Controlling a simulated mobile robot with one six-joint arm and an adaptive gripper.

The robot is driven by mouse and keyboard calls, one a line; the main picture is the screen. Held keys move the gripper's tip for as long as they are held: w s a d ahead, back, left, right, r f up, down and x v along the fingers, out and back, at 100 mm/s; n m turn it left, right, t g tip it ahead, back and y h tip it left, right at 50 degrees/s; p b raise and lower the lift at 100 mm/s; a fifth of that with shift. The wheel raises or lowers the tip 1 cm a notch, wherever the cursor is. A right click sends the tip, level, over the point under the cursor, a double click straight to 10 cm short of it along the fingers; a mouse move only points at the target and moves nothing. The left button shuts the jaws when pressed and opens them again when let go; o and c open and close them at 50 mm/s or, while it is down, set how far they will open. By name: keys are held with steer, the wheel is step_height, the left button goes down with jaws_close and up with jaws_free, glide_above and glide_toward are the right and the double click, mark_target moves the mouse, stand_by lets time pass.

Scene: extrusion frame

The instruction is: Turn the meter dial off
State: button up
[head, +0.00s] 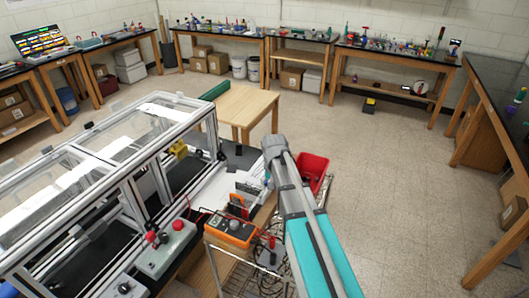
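An orange meter (230,231) sits on the cart beside the aluminium extrusion frame, left of my arm. Its face is small in the picture; I cannot read the dial's setting. A dark, upright part stands at the meter's back edge. My grey and teal arm rises from the lower right, and its visible upper end is to the right of and above the meter in the picture. My gripper's fingers do not show clearly in the head view. I see no contact between my arm and the meter.
The extrusion frame (130,187) with clear panels fills the left. A grey control box (166,250) with red knobs stands in front of it. A red bin (313,170) lies behind my arm. A wooden table (240,104) stands beyond. The floor at right is open.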

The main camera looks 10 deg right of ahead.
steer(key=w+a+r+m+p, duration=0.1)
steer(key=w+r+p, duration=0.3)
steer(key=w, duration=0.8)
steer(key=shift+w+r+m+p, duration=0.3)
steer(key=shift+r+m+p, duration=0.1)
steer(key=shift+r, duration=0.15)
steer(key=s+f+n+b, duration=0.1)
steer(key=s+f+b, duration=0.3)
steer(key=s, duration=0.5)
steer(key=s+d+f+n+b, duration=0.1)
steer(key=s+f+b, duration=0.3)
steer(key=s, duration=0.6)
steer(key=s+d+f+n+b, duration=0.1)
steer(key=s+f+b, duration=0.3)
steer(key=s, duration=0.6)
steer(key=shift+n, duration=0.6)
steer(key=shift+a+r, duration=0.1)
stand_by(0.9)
